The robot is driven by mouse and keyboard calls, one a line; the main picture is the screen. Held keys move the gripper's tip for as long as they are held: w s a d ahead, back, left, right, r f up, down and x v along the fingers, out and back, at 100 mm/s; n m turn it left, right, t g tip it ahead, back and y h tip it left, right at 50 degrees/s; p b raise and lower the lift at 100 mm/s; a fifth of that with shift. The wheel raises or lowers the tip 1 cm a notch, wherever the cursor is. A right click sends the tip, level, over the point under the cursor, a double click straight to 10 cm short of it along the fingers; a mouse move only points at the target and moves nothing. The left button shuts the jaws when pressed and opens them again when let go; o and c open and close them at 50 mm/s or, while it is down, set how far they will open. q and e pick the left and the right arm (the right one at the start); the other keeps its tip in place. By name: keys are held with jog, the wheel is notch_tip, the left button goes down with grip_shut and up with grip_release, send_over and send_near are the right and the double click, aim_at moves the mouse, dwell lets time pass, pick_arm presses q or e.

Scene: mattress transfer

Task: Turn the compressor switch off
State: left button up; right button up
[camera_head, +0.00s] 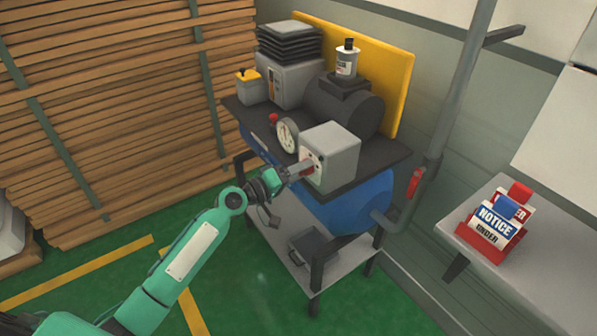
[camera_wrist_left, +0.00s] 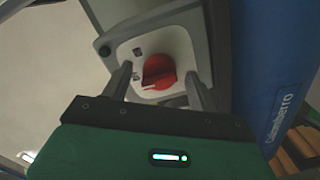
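The compressor (camera_head: 362,205) is a blue tank unit with a black top plate. A grey switch box (camera_head: 336,152) stands on its top plate. In the left wrist view, the red rotary switch (camera_wrist_left: 158,72) sits on a white plate on the box's face. My left gripper (camera_head: 304,166) is at the front of the box. In the wrist view its two fingers (camera_wrist_left: 158,88) are apart, one on each side of the red switch, with visible gaps; whether they touch it is not clear. In the head view the gripper mostly hides the switch. My right gripper is not in view.
A round gauge (camera_head: 287,136) sits just left of the box. A yellow panel (camera_head: 396,85) stands behind. A grey pipe with a red valve handle (camera_head: 415,183) is at right. Notice signs (camera_head: 494,226) lie on a shelf (camera_head: 547,235). Stacked planks (camera_head: 110,110) fill the left.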

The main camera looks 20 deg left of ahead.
pick_arm(q)
jog(key=b+v, duration=0.4)
jog(key=v, duration=0.9)
jog(key=shift+s+a, duration=0.25)
jog(key=shift+s, duration=0.05)
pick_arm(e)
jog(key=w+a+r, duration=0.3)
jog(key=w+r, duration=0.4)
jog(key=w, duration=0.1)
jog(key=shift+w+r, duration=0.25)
